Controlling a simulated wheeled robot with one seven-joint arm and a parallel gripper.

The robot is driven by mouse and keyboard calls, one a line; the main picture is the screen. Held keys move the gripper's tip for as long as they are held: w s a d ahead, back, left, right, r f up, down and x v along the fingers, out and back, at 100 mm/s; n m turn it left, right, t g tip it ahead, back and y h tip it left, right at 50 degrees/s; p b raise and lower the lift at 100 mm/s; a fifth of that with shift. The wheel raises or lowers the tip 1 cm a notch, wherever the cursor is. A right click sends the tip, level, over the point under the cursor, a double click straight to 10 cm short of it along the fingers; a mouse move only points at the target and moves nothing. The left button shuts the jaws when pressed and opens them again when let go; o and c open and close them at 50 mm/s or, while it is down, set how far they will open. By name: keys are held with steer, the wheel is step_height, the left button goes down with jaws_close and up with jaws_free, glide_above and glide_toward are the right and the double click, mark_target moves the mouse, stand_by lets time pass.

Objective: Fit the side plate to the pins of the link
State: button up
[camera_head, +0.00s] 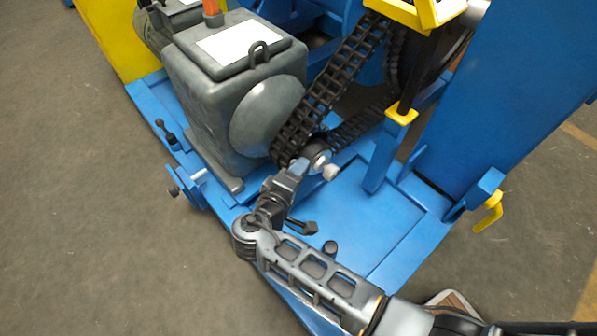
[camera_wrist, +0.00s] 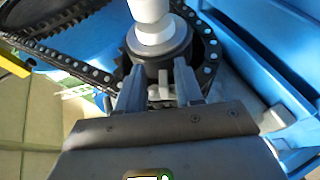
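The black chain (camera_head: 330,95) runs from the large wheel at the top down around a small sprocket beside the grey motor. The chain (camera_wrist: 70,62) also curves around the sprocket in the wrist view. My gripper (camera_head: 300,163) is close to the sprocket's hub (camera_head: 318,154). In the wrist view my gripper's two fingers (camera_wrist: 160,76) stand apart in front of the dark hub (camera_wrist: 160,50). A small pale grey shape shows between them; I cannot tell whether they grip it. I cannot make out the side plate or the link's pins.
The grey motor (camera_head: 215,95) with a round end cover stands left of the chain. A blue upright with a yellow cap (camera_head: 402,116) stands to the right. A tall blue panel (camera_head: 510,90) bounds the right side. The blue base (camera_head: 350,220) has bare room in front.

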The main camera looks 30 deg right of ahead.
steer(key=shift+o, duration=0.4)
steer(key=shift+a, duration=0.1)
steer(key=p+v, duration=0.2)
steer(key=v, duration=0.5)
steer(key=shift+s+a, duration=0.2)
steer(key=shift+s, duration=0.05)
steer(key=shift+r, duration=0.1)
